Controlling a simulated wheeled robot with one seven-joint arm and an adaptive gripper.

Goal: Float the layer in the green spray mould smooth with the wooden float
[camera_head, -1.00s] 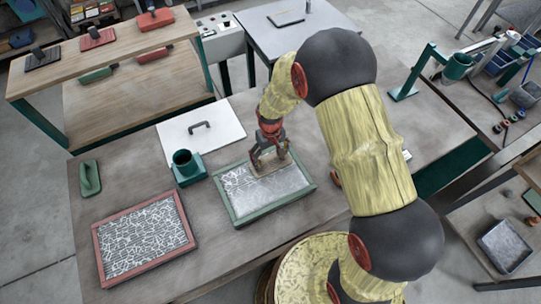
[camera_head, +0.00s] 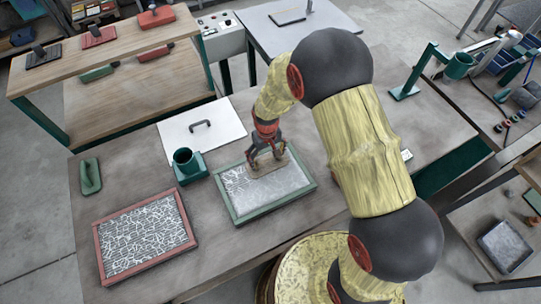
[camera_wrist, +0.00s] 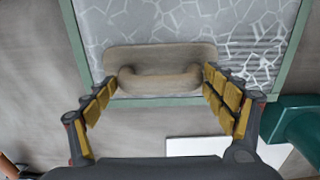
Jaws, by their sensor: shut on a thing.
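The green spray mould (camera_head: 237,222) lies on the grey bench in the head view, and its green frame (camera_wrist: 88,60) also shows in the wrist view. Its layer is smooth grey over much of the mould, with a white cracked pattern left of the float and toward the upper right in the wrist view. My gripper (camera_head: 264,155) is shut on the handle of the wooden float (camera_head: 270,170), near the mould's far edge. In the wrist view the float (camera_wrist: 160,58) lies flat at the frame edge, its handle between the yellow finger pads.
A red mould (camera_head: 102,257) with a cracked white layer lies to the left. A green float (camera_head: 91,176) lies behind it.

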